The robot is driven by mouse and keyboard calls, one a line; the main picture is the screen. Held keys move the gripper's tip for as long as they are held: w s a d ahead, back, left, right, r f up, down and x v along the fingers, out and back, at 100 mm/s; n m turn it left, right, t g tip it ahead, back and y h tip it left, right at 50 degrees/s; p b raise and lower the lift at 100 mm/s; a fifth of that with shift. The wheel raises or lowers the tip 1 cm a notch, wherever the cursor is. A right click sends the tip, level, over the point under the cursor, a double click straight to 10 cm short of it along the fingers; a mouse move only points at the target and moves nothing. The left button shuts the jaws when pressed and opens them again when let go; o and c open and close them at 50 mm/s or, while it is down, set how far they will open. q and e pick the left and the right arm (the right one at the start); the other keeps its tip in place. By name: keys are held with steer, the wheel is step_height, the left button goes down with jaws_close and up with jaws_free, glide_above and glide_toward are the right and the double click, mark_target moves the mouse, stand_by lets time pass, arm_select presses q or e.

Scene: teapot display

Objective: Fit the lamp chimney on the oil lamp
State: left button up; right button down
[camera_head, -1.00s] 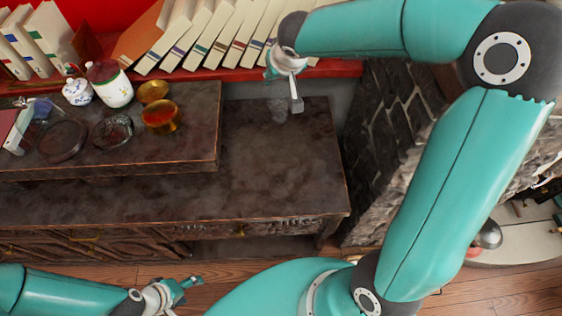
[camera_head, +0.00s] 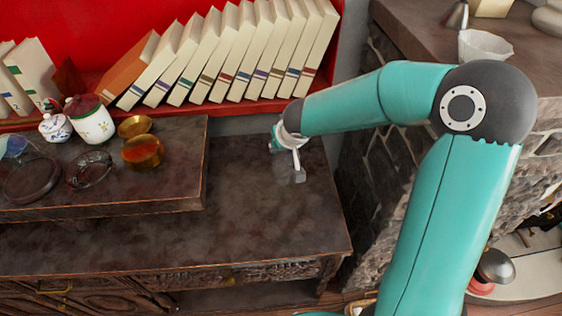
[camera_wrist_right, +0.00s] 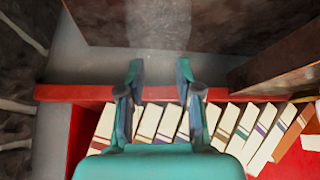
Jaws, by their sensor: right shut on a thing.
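My right gripper (camera_head: 287,150) is over the bare right part of the dark cabinet. It is shut on a clear glass piece, which looks like the lamp chimney (camera_head: 291,171). The glass is faint and hangs below the fingers in the head view. In the right wrist view the fingers (camera_wrist_right: 160,72) stand on either side of the clear glass (camera_wrist_right: 160,66). An amber glass vessel (camera_head: 143,152), perhaps the oil lamp, stands on the raised shelf to the left, apart from the gripper. My left gripper is out of view.
A brass bowl (camera_head: 135,126), white jar (camera_head: 90,120), small patterned pot (camera_head: 55,127) and dark glass dishes (camera_head: 90,170) share the raised shelf (camera_head: 185,165). Leaning books (camera_head: 240,55) line the red ledge behind. The cabinet top (camera_head: 260,225) is clear. Stonework stands at right.

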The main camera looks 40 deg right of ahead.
mark_target(282, 158)
step_height(282, 158, down, 5)
steer(key=shift+f+b, duration=0.1)
steer(key=shift+b, duration=0.9)
steer(key=c, duration=0.8)
jaws_free()
steer(key=shift+r, duration=0.2)
